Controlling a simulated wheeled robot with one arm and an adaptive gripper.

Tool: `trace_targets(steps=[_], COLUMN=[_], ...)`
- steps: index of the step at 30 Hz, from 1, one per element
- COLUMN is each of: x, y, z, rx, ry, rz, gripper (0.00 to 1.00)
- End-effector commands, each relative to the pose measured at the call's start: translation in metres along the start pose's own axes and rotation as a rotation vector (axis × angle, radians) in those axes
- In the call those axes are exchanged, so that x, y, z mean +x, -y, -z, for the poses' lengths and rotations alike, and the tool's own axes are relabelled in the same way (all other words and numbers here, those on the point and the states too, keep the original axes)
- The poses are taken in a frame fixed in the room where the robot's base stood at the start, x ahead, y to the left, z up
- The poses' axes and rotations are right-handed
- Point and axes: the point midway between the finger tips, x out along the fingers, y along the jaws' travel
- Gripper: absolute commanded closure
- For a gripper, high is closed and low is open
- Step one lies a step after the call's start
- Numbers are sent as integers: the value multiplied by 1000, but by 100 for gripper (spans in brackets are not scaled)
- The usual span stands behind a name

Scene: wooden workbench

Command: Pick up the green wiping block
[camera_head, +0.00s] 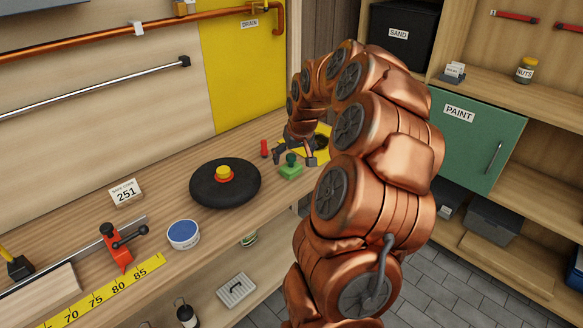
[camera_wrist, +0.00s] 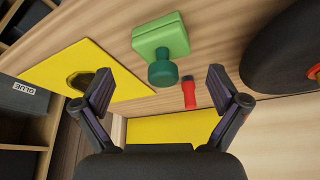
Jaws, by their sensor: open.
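The green wiping block (camera_head: 291,171) lies on the wooden workbench, to the right of a black disc. It has a light green base and a darker green round knob on top. In the wrist view the wiping block (camera_wrist: 160,40) is at the upper middle, beyond my fingertips, with its knob towards me. My gripper (camera_head: 295,155) hangs over the bench beside the block. In the wrist view my gripper (camera_wrist: 158,90) has its two fingers spread wide, with nothing between them. I cannot tell exactly how far the fingertips are from the block.
A black disc (camera_head: 215,190) with a yellow and red knob is left of the block. A small red item (camera_wrist: 189,93) stands near it. A yellow plate with a dark hole (camera_wrist: 60,68) lies on the other side. A blue-lidded tin (camera_head: 183,234) and red clamp (camera_head: 116,248) are further left.

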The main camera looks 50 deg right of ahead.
Motion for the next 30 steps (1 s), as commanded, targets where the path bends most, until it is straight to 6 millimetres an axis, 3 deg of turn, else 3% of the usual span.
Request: trace_targets(steps=[9,17,30], x=[37,40,40], y=[5,5,5], z=[3,3,3], rx=[-1,-1,-1], ry=[4,2,2], rz=[1,1,1], gripper=[3,3,48])
